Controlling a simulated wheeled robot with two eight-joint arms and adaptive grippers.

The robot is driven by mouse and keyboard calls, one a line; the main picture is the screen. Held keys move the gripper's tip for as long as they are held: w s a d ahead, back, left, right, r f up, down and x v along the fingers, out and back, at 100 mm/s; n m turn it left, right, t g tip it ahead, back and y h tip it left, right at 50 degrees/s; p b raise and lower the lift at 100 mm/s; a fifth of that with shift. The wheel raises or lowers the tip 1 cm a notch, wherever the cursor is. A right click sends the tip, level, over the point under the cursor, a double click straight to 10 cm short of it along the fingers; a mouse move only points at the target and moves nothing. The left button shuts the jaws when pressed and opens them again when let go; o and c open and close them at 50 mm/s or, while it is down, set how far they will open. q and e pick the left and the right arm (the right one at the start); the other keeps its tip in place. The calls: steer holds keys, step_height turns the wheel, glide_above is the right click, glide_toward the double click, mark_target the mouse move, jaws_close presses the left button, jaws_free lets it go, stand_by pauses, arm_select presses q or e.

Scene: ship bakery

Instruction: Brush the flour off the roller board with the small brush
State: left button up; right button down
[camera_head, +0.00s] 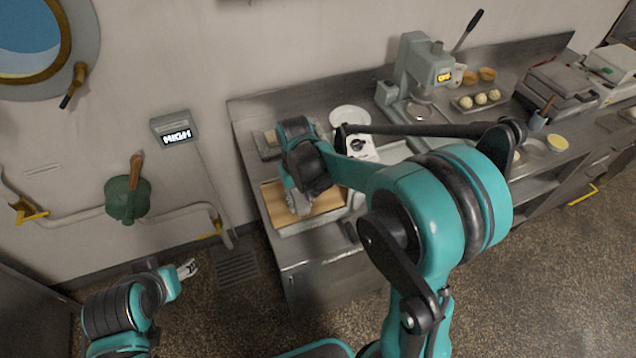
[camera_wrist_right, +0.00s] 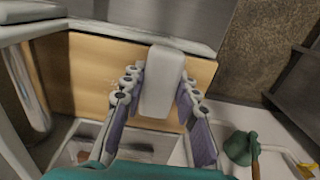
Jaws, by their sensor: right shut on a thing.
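The roller board (camera_head: 325,202), a tan wooden panel in a pale frame, lies on the counter's left end. In the right wrist view the board (camera_wrist_right: 88,72) fills the middle. My right gripper (camera_head: 299,204) is low over the board's left part. In the wrist view its two fingers (camera_wrist_right: 160,92) are shut on a pale, smooth block, apparently the small brush (camera_wrist_right: 163,78). Its bristles are hidden, so I cannot tell whether they touch the board. Faint pale marks show on the wood left of the fingers. My left gripper (camera_head: 187,268) is away from the counter; its opening is unclear.
A round white plate (camera_head: 350,116) and a grey press machine (camera_head: 415,70) stand behind and right of the board. A tray of dough balls (camera_head: 480,99) sits farther right. A green valve (camera_head: 127,198) and pipes are on the left wall. The floor in front is clear.

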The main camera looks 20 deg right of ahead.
mark_target(299, 198)
steer(key=shift+w+r+p, duration=0.15)
steer(key=shift+r+p, duration=0.4)
steer(key=shift+r, duration=0.35)
steer(key=shift+r+p, duration=1.3)
steer(key=shift+r, duration=0.65)
steer(key=shift+f, duration=0.1)
